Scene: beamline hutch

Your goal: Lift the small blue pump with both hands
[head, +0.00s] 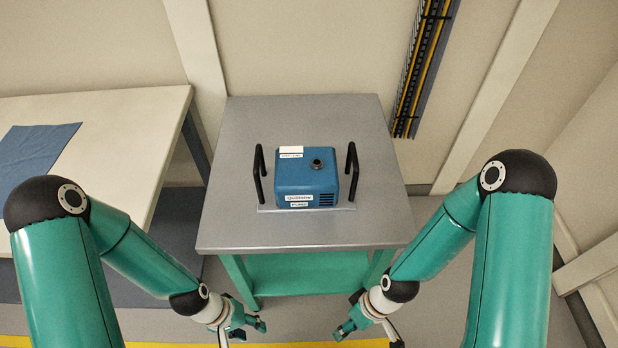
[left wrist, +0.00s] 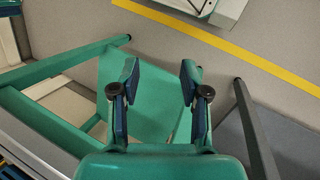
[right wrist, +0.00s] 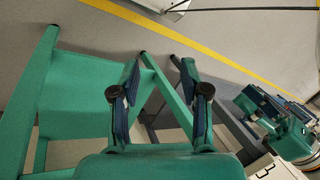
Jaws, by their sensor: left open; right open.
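The small blue pump (head: 306,184) sits upright on the grey top of a table (head: 240,130) in the head view. It has white labels, a dark round port on top and a vent at its front right. A black handle (head: 260,174) rises at its left side and another black handle (head: 352,171) at its right side. My left gripper (head: 252,329) is open and empty, low in front of the table's left side; its fingers show in the left wrist view (left wrist: 160,82). My right gripper (head: 350,333) is open and empty, low in front of the table's right side; it also shows in the right wrist view (right wrist: 160,82).
A white bench (head: 120,120) with a blue cloth (head: 38,152) stands to the left. The table has green legs and a green lower shelf (head: 305,270). A cable tray (head: 424,65) runs down the back wall. The tabletop around the pump is clear.

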